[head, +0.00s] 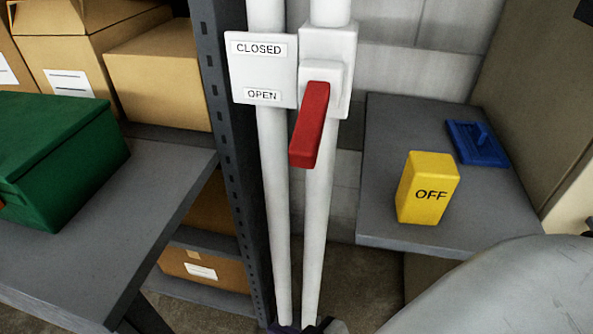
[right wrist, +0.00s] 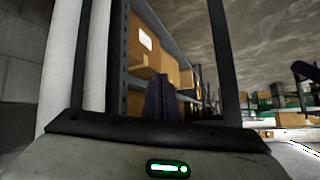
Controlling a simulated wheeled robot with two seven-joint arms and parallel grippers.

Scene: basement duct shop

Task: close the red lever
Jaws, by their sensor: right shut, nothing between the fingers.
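The red lever (head: 310,124) sits on a white valve housing (head: 341,62) on the right-hand white pipe. Its handle slopes down towards me, with its free end below the OPEN label. The white label plate (head: 276,72) beside it reads CLOSED at the top and OPEN at the bottom. My right gripper shows in the right wrist view, with its dark fingers (right wrist: 163,98) shut and empty, right of the white pipes. It is away from the lever, which that view does not show.
A yellow OFF block (head: 428,188) and a blue object (head: 477,143) rest on the grey shelf (head: 394,217) at right. A green box (head: 65,150) is on the left bench. Cardboard boxes (head: 160,75) stand behind a dark rack post (head: 222,120). Space before the lever looks clear.

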